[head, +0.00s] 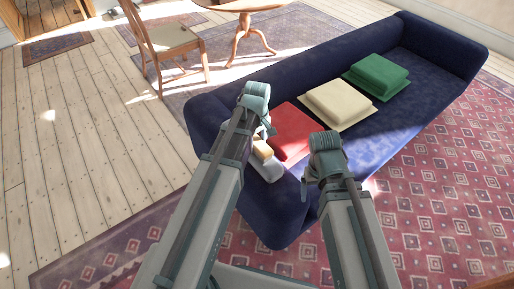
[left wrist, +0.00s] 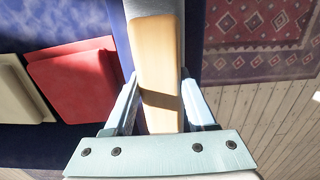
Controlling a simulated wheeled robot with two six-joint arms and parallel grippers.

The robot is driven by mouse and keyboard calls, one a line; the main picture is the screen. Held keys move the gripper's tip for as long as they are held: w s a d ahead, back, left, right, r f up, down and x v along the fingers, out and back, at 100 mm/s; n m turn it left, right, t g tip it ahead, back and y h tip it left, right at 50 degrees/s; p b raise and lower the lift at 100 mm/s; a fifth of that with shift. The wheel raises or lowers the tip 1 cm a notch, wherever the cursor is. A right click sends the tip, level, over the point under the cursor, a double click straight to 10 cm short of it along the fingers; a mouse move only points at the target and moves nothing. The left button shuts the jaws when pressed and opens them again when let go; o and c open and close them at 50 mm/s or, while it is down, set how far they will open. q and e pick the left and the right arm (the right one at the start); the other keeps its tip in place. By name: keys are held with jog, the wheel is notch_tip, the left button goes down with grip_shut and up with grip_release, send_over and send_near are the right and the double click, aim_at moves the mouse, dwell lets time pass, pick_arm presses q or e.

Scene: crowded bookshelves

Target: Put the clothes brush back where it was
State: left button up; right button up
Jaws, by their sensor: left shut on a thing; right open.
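The clothes brush shows a tan wooden body in the left wrist view (left wrist: 157,65), with a pale grey part at its far end. My left gripper (left wrist: 160,88) is shut on it, one pale blue finger on each side. In the head view, the tan part of the brush (head: 264,147) shows just beyond my left gripper (head: 262,133), over the near end of the blue sofa (head: 222,108). My arm partly hides it. A pale grey rounded piece lies just below it. My right gripper (head: 305,188) is open near the sofa's front; its fingers are mostly hidden.
Red (head: 293,128), cream (head: 337,103) and green (head: 377,74) padded pieces lie in a row on the sofa seat. A wooden chair (head: 172,42) and round table (head: 245,5) stand behind. Patterned red rug (head: 450,150) lies in front; bare plank floor (head: 75,130) is at left.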

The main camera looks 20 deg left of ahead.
aim_at(257, 141)
pick_arm(q)
jog(key=shift+f, duration=0.2)
jog(key=o, duration=1.2)
jog(key=shift+r, duration=0.1)
notch_tip(257, 141, up, 12)
jog(key=p, duration=1.2)
notch_tip(257, 141, down, 12)
jog(key=b, duration=1.2)
jog(key=shift+r, duration=0.1)
